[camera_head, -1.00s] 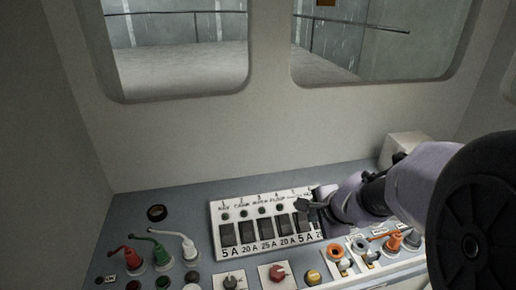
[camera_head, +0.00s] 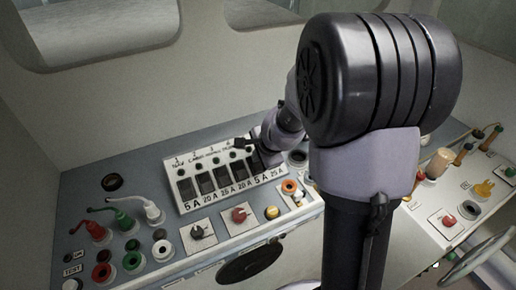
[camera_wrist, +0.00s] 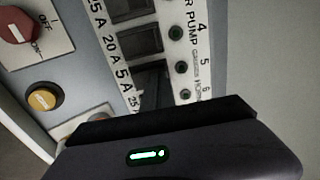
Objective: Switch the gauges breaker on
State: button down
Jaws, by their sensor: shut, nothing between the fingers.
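The white breaker panel (camera_head: 170,179) carries a row of black rocker breakers with amp ratings below and numbered labels above. The gauges breaker (camera_wrist: 150,73), marked 5 A, is the fifth one; my fingers partly cover it in the wrist view, so its rocker position is unclear. The small round lamp (camera_wrist: 182,67) beside its label looks dark. My gripper (camera_head: 240,143) is shut and empty at the right part of the panel, by the fifth breaker. In the wrist view its fingers (camera_wrist: 154,92) reach to that breaker; contact cannot be told.
Left of the panel are red, green and white levers (camera_head: 127,221). Below it are a red rotary knob (camera_head: 239,215) and a yellow button (camera_head: 272,212). An orange ring socket (camera_head: 289,187) lies right. A side console (camera_head: 452,195) with more controls is at far right.

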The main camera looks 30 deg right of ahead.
jog(key=p, duration=0.1)
jog(key=r+p, duration=0.1)
jog(key=shift+w+r+g+p, duration=0.2)
jog(key=shift+r+g+p, duration=0.05)
jog(key=shift+g+p, duration=0.05)
jog(key=shift+b+x, duration=0.55)
jog(key=shift+x, duration=0.3)
jog(key=shift+s, duration=0.45)
jog(key=shift+s+f+b, duration=0.25)
jog(key=shift+f+b, duration=0.05)
jog(key=shift+b, duration=0.25)
jog(key=shift+s+b, duration=0.3)
jog(key=shift+s, duration=0.05)
